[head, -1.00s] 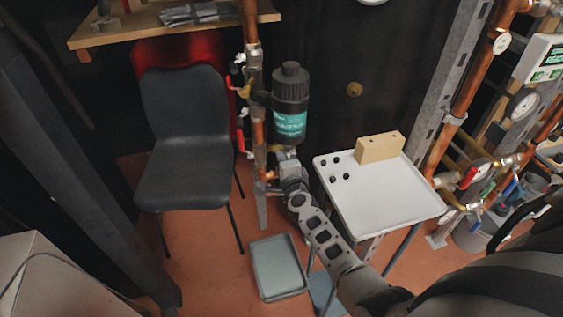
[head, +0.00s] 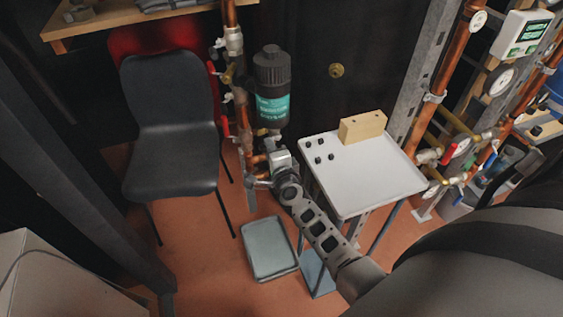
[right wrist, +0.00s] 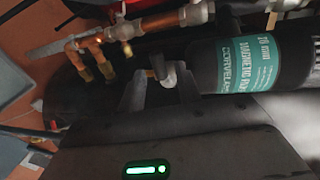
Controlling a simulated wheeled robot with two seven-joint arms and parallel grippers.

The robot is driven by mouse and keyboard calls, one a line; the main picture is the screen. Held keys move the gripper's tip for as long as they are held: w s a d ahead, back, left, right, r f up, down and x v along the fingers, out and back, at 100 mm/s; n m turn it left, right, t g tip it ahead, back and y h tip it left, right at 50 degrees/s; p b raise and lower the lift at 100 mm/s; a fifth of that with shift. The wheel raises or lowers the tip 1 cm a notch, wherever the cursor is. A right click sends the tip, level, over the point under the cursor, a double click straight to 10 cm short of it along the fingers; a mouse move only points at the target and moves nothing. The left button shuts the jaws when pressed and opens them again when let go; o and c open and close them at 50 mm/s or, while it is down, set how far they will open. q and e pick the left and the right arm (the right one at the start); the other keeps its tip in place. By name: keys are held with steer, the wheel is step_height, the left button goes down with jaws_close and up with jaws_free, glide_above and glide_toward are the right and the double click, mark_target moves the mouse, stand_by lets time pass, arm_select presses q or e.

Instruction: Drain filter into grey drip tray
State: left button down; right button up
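The filter (head: 272,92) is a dark upright cylinder with a teal label, mounted by the copper pipes. It also shows lying across the right wrist view (right wrist: 265,60). The grey drip tray (head: 270,250) lies on the floor below it, slightly toward me. My right gripper (head: 272,152) is just under the filter's lower end. In the right wrist view its dark fingers (right wrist: 160,88) stand apart. A small pale elbow fitting (right wrist: 169,76) at the filter's end shows between them, with no clear contact. My left gripper is not in view.
A black chair (head: 170,120) stands left of the pipes. A white-topped table (head: 365,180) with a wooden block (head: 362,127) and several small black pieces stands right of my right arm. More copper pipes and gauges are at the far right.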

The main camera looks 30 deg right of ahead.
arm_select(q)
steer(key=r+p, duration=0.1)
steer(key=p, duration=0.2)
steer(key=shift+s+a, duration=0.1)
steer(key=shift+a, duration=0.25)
arm_select(e)
steer(key=v, duration=1.2)
steer(key=shift+s, duration=0.35)
steer(key=shift+a, duration=0.1)
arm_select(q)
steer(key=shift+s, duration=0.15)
arm_select(e)
steer(key=s+a+n+g+y, duration=0.5)
steer(key=s+a+n, duration=0.6)
steer(key=n, duration=1.2)
steer(key=shift+s+a+f+n+y, duration=0.3)
steer(key=shift+s+f+n+y, duration=0.15)
steer(key=shift+y, duration=0.55)
